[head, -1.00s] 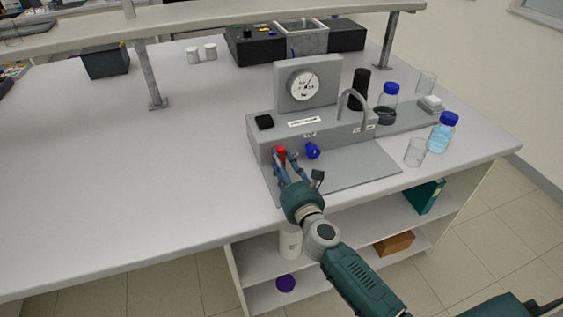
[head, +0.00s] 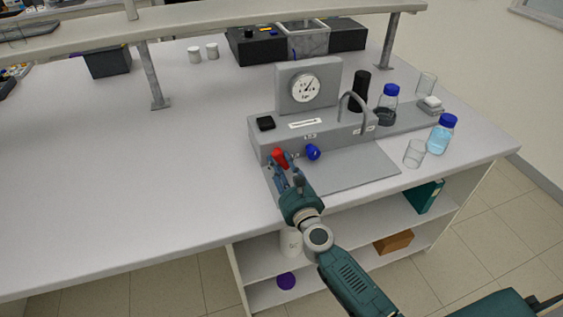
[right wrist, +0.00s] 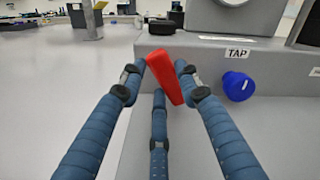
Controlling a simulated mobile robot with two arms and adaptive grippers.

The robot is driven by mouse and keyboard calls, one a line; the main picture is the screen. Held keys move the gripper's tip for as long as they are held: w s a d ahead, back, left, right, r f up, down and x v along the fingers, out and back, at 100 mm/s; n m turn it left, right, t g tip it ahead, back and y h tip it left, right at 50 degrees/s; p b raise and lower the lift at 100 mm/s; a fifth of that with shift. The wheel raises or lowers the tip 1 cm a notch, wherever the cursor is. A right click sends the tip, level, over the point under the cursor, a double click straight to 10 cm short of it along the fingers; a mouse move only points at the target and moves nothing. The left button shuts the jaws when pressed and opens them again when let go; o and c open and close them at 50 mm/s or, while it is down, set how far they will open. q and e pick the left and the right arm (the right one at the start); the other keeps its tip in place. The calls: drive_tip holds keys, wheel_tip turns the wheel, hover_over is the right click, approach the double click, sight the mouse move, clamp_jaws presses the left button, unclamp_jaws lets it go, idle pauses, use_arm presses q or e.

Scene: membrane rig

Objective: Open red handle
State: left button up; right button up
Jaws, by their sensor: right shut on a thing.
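The red handle (head: 279,158) is on the front face of the grey membrane rig (head: 258,148), left of a blue knob (head: 313,152). In the right wrist view the red handle (right wrist: 166,78) is tilted, its upper end leaning left. My right gripper (head: 281,164) is at the handle, its blue fingers on both sides of it. In the right wrist view the fingertips (right wrist: 160,70) are shut on the handle. The blue knob (right wrist: 238,86) there is right of the fingers, under a TAP label. My left gripper is not in view.
A pressure gauge (head: 305,88) stands on the rig, with a curved tap (head: 352,104) to its right. Blue-capped bottles (head: 441,134) and a glass beaker (head: 415,153) stand on the right. The bench (head: 150,190) left of the rig is clear.

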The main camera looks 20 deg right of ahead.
drive_tip(key=n, duration=0.4)
drive_tip(key=n+p, duration=0.1)
drive_tip(key=shift+a+f+n, duration=0.15)
drive_tip(key=shift+f+n, duration=0.2)
drive_tip(key=shift+n, duration=0.05)
drive_tip(key=n, duration=0.4)
drive_tip(key=shift+f+n+p, duration=0.35)
drive_tip(key=shift+n, duration=0.05)
drive_tip(key=o, duration=1.2)
drive_tip(key=shift+s, duration=0.2)
drive_tip(key=s, duration=1.1)
drive_tip(key=shift+s+d, duration=0.25)
drive_tip(key=shift+s, duration=0.05)
